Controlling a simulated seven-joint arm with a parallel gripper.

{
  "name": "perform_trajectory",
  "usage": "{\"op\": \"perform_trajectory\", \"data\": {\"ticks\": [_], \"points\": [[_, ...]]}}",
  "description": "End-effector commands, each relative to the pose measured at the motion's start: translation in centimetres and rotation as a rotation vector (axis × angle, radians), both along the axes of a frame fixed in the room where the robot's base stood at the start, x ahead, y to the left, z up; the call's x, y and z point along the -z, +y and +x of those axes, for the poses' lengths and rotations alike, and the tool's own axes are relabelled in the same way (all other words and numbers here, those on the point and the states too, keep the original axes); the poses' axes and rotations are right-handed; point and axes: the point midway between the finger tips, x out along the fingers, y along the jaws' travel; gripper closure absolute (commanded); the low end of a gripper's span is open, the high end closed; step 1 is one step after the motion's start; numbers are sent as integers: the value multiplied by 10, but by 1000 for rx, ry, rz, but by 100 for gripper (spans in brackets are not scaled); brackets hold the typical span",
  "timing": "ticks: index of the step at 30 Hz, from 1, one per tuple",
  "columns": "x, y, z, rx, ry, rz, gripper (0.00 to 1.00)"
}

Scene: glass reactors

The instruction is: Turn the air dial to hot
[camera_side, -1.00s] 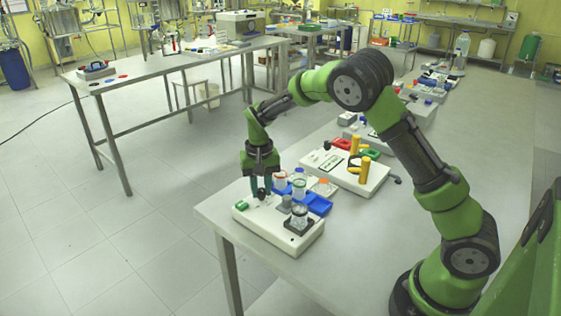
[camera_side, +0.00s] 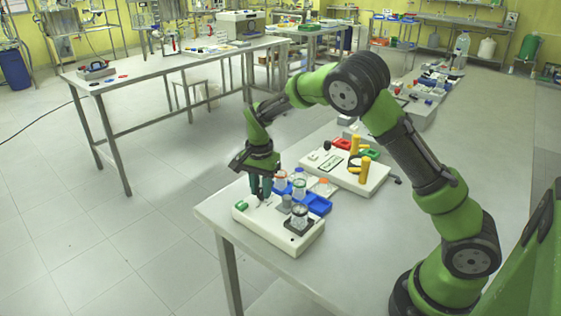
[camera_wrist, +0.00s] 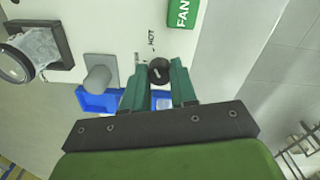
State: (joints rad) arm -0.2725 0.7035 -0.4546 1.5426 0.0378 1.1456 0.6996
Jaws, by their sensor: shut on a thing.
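The air dial (camera_wrist: 159,70) is a small dark round knob with a pale pointer mark, on the white panel (camera_side: 262,232). In the side view my gripper (camera_side: 261,197) points down at the panel, and the dial is mostly hidden between the fingers.
A green FAN block (camera_wrist: 182,13) and a grey knob (camera_wrist: 97,78) are on the panel near the dial. A glass vessel (camera_side: 299,215) stands on a dark holder. Blue trays (camera_side: 318,205) lie behind the panel, and a second white unit (camera_side: 345,178) stands beyond.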

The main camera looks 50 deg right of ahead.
Motion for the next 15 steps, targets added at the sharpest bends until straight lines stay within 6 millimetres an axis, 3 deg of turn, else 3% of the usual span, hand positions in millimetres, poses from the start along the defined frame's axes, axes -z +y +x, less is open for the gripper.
{"op": "perform_trajectory", "data": {"ticks": [14, 15], "points": [[-1, 0, 0, 14, -2, 1, 100], [-1, 0, 0, 13, -2, 1, 68]]}}
